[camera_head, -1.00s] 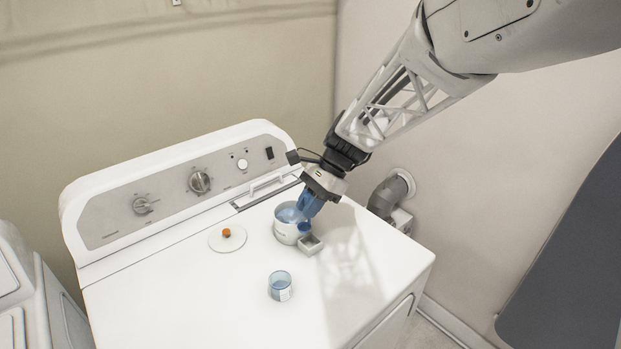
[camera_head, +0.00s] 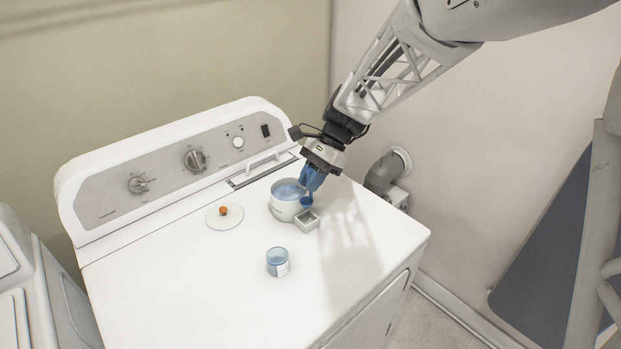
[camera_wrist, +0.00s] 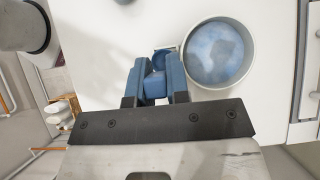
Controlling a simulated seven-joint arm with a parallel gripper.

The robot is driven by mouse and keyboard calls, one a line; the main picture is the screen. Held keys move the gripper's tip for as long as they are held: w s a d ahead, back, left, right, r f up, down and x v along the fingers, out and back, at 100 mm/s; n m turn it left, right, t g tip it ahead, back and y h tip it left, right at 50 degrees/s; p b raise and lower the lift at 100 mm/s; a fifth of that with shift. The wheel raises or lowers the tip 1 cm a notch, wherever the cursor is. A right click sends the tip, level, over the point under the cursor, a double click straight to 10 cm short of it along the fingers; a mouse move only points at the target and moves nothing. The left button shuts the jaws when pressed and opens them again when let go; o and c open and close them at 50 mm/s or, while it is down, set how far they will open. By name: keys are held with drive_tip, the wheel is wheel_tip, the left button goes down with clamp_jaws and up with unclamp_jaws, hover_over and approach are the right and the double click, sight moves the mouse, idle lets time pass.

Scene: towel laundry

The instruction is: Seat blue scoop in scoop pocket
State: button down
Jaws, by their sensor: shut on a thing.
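The blue scoop (camera_head: 307,199) is in my gripper (camera_head: 311,183); in the wrist view the scoop (camera_wrist: 155,84) sits between the two blue fingers (camera_wrist: 155,78). In the head view the scoop hangs down just above the scoop pocket (camera_head: 307,221), a small square white holder on the front right side of the round tub (camera_head: 284,204). I cannot tell whether the scoop touches the pocket. The tub is open and holds pale blue powder; it also shows in the wrist view (camera_wrist: 247,50). My fingers hide part of the scoop and the pocket.
The tub's white lid with an orange knob (camera_head: 223,211) lies to the left of the tub on the machine top (camera_head: 180,280). A small blue cup (camera_head: 277,262) stands in front. The control panel (camera_head: 180,165) rises behind. The front right of the top is clear.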

sight(312, 196)
drive_tip(key=shift+f, duration=1.65)
drive_tip(key=shift+f, duration=1.35)
idle(2.2)
drive_tip(key=c, duration=0.5)
unclamp_jaws()
drive_tip(key=shift+c, duration=0.2)
drive_tip(key=shift+r, duration=0.15)
drive_tip(key=shift+r, duration=3.35)
